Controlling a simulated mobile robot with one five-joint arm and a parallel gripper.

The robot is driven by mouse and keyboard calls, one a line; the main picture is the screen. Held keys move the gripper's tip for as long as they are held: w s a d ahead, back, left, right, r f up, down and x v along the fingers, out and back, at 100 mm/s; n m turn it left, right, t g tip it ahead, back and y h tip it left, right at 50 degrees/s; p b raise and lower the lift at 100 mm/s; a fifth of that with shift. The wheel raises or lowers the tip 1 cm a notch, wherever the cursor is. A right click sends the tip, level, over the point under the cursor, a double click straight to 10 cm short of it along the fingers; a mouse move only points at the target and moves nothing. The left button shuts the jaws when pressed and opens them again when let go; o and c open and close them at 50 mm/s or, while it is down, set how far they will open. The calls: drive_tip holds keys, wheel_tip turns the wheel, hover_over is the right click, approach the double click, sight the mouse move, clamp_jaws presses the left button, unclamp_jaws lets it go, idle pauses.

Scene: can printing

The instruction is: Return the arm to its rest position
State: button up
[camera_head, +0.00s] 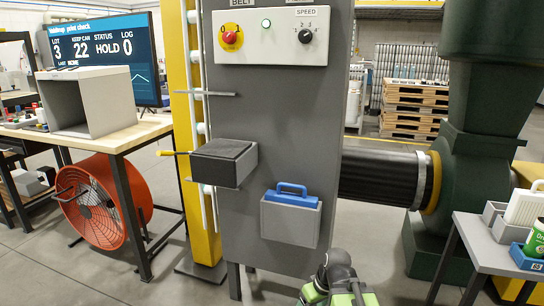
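Part of my own arm (338,282), dark grey with green sections, shows at the bottom edge, right of centre. It is in front of the lower right of the grey control panel (268,124), apart from it as far as I can tell. No gripper fingers can be made out, and the rest of the arm is cut off below the picture.
The panel carries a red-yellow belt knob (231,37), a black speed dial (305,36), a dark box (223,162) and a grey holder (290,222) with a blue-handled item (292,195). A table (489,249) stands right; a workbench (110,140) left.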

drive_tip(key=s+d+m+g+h+p, duration=0.1)
drive_tip(key=s+d+m+g+h, duration=0.1)
drive_tip(key=s+d+m, duration=0.3)
wheel_tip(320, 180, up, 29)
drive_tip(key=w+p, duration=0.1)
drive_tip(key=p, duration=2.8)
drive_tip(key=shift+r, duration=0.15)
drive_tip(key=shift+w, duration=0.1)
drive_tip(key=shift+c, duration=0.4)
